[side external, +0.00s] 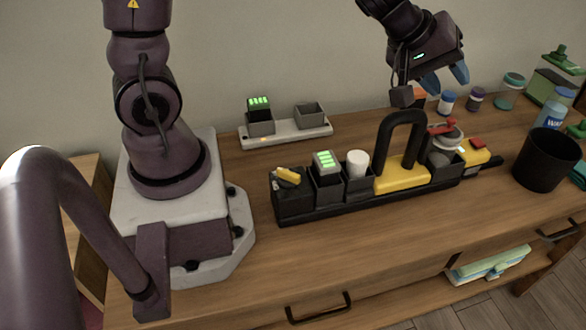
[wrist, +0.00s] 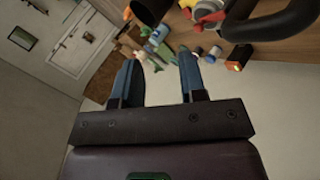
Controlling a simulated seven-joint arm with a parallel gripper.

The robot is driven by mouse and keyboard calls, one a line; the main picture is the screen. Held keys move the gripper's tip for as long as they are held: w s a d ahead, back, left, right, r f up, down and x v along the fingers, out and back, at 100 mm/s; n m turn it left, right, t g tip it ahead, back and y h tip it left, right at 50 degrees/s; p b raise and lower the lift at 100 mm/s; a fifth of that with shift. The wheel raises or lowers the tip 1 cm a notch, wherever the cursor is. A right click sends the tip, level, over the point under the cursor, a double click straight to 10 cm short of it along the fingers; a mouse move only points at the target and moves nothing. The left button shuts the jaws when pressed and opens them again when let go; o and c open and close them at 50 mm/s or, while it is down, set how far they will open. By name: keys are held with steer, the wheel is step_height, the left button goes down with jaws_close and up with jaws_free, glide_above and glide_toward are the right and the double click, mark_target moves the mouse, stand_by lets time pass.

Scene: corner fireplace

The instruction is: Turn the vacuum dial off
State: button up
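A long black unit (side external: 370,205) lies on the wooden table, with a yellow block (side external: 400,177) under a tall black handle (side external: 383,146). At its left end a black box (side external: 293,201) carries a yellow knob (side external: 288,175). Near its right end is a round grey and red part (side external: 447,135), also visible in the wrist view (wrist: 208,9). I cannot tell for certain which part is the vacuum dial. My gripper (side external: 448,88) is open and empty, raised above and behind the unit's right part. Its blue fingers are apart in the wrist view (wrist: 158,60).
Behind the unit is a white tray (side external: 285,134) with two small grey holders. A black bin (side external: 546,160), a blue-white bottle (side external: 549,116) and several small jars stand at the right. The table front is clear; the handle stands tall.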

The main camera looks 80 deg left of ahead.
step_height(320, 180, down, 2)
steer(key=s+a+n+y, duration=0.2)
steer(key=n+y, duration=0.1)
steer(key=n, duration=0.3)
steer(key=n+g+y, duration=0.2)
steer(key=n+g, duration=0.8)
steer(key=g, duration=0.2)
glide_toward(292, 173)
steer(key=x, duration=0.9)
steer(key=shift+s, duration=0.1)
jaws_close()
